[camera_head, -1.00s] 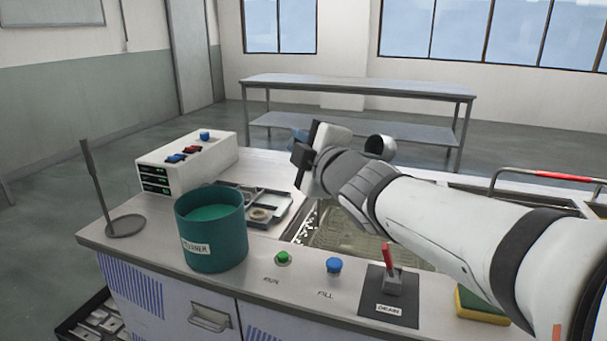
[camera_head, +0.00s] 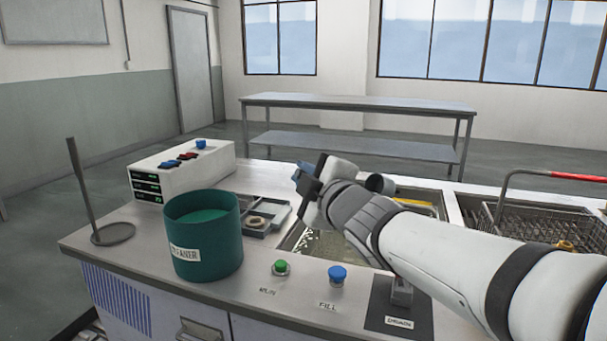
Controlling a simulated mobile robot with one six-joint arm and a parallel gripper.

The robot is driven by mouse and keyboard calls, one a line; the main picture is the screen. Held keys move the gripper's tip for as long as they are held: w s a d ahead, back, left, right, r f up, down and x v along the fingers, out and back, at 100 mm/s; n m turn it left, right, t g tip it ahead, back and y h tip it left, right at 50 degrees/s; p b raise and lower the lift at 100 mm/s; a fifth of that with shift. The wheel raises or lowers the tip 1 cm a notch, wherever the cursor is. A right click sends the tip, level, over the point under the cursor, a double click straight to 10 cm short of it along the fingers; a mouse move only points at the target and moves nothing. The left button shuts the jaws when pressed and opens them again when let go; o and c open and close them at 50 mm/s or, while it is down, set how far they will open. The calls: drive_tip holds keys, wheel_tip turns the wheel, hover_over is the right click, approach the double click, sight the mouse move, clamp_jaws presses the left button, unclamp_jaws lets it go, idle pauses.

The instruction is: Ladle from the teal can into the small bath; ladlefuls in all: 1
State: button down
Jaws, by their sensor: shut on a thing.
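The teal can (camera_head: 206,252) stands upright on the counter at the left, its label facing front and teal liquid near its rim. My gripper (camera_head: 306,183) is over the counter's middle, right of and apart from the can. It is shut; its jaws are partly turned away. The ladle's handle is hidden, and I cannot see what the bowl holds. A sunken basin (camera_head: 318,243) lies below my gripper, partly covered by my arm; I cannot tell whether this is the small bath.
A rod on a round base (camera_head: 113,234) and a white control box (camera_head: 185,170) stand at the left. A shallow tray (camera_head: 268,212) lies behind the can. Green (camera_head: 281,267) and blue (camera_head: 337,275) buttons line the front. A wire basket (camera_head: 530,222) is at the right.

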drive_tip(key=d+r+m+p, duration=0.1)
drive_tip(key=r+p, duration=0.1)
drive_tip(key=p, duration=0.3)
drive_tip(key=w+d+r+m+p, duration=0.1)
drive_tip(key=d+r+m+p, duration=0.1)
drive_tip(key=r+p, duration=0.1)
drive_tip(key=w+d+r+m+p, duration=0.1)
drive_tip(key=r+m+p, duration=0.1)
drive_tip(key=p, duration=0.4)
drive_tip(key=shift+w+d+r+p, duration=0.1)
drive_tip(key=shift+d+r+p, duration=0.1)
drive_tip(key=shift+r+p, duration=0.25)
drive_tip(key=w+d+r+m+p, duration=0.2)
drive_tip(key=d+r+m+p, duration=0.2)
drive_tip(key=p, duration=0.6)
drive_tip(key=w+d+r+m+p, duration=0.3)
drive_tip(key=d+r+p, duration=0.3)
drive_tip(key=p, duration=0.5)
drive_tip(key=shift+w+d+r+m, duration=0.25)
drive_tip(key=shift+d+r+m, duration=0.1)
drive_tip(key=shift+r+m, duration=0.3)
